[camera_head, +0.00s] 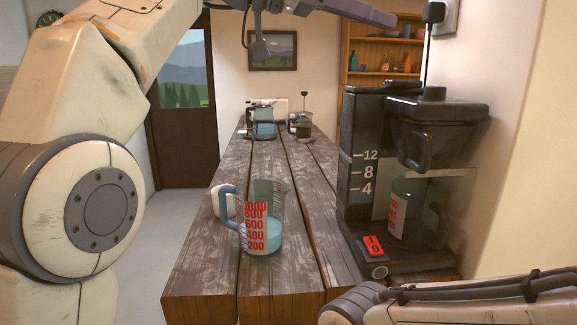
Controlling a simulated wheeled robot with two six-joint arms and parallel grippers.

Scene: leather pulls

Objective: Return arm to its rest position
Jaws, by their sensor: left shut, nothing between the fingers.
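My left arm comes in from the left and reaches up over the top edge of the picture. My left gripper (378,15) is at the top, high above the wooden counter. It is shut and empty, pointing right toward the wall shelf. Part of its wrist is cut off by the top edge. Part of my right arm lies along the bottom right corner; its gripper is out of view.
A black coffee machine (362,150) with a carafe (400,215) stands right. More jugs (263,130) stand at the far end.

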